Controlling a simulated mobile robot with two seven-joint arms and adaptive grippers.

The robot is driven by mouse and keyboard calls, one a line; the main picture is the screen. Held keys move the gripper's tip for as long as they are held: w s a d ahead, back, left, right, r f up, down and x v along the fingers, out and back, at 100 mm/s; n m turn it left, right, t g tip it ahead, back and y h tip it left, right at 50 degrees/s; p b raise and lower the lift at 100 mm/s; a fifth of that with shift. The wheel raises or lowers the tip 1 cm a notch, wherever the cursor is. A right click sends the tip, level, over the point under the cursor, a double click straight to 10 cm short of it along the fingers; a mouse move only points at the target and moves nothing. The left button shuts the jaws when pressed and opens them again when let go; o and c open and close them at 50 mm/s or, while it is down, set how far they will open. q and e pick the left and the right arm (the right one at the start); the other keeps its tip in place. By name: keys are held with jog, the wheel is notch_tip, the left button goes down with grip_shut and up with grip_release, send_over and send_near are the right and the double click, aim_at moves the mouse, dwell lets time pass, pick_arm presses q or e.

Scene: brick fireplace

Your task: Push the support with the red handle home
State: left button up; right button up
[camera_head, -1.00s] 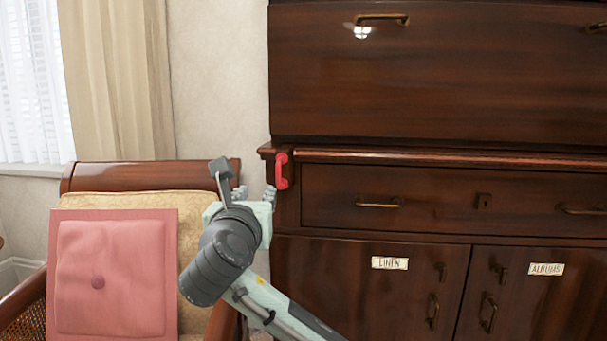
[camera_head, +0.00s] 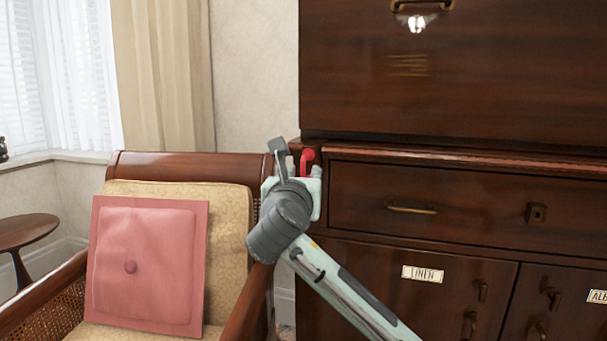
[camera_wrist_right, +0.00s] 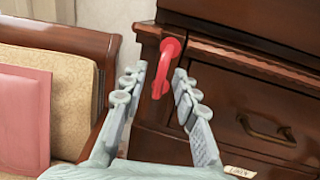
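The red handle (camera_head: 307,158) is on the support at the left front corner of the dark wooden cabinet, just left of the upper drawer. In the head view my right gripper's wrist hides most of it. In the right wrist view the red handle (camera_wrist_right: 166,66) shows whole, a curved upright bar. My right gripper (camera_wrist_right: 158,80) is open, with its fingers apart and pointing at the handle, one on each side in the picture. I cannot tell whether they touch it. The support behind the handle is hard to make out. My left gripper is not in view.
An armchair (camera_head: 235,201) with a pink cushion (camera_head: 148,266) stands close left of the cabinet. The wide drawer (camera_head: 470,209) has a brass pull (camera_head: 412,207). Below it are doors, one labelled LINEN (camera_head: 422,273). A small round table (camera_head: 25,232) stands far left.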

jog(key=shift+w+d, duration=0.1)
jog(key=shift+w, duration=0.5)
jog(key=shift+c, duration=0.2)
grip_shut()
